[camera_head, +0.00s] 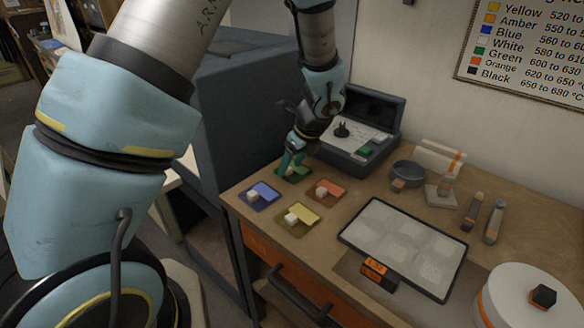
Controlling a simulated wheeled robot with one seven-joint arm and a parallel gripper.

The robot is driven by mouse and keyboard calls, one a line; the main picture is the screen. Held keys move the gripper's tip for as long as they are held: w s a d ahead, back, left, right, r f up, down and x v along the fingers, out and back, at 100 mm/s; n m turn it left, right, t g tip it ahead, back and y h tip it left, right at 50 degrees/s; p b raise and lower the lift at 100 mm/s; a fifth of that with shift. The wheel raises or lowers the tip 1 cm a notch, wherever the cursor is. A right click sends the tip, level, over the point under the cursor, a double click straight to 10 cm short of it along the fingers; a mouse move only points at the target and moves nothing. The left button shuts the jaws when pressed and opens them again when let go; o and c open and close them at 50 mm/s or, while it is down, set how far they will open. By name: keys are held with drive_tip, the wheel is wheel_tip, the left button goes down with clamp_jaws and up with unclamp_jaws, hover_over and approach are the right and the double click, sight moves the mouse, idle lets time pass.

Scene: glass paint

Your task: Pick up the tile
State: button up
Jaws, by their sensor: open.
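Four coloured squares lie on the wooden worktop: a blue one (267,192), a green one (304,176), an orange one (332,193) and a yellow one (304,211). The blue, orange and yellow ones each have a small pale block on them. I cannot tell which piece is the tile. My gripper (291,164) is open, pointing down over the green square, with its fingers close to a pale block there. The fingers partly hide that block and square. I cannot tell whether they touch the block.
A black-framed tray (352,236) with several pale panels lies to the right. An open dark case (385,142) stands behind. A dark bowl (408,173), two pen-like tools (494,222) and a white round container (508,302) are further right. Bare wood lies between the squares and tray.

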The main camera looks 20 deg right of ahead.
drive_tip(key=shift+w+a+f, duration=0.1)
drive_tip(key=shift+w+f, duration=0.1)
drive_tip(key=shift+f, duration=0.35)
drive_tip(key=shift+c, duration=0.4)
clamp_jaws()
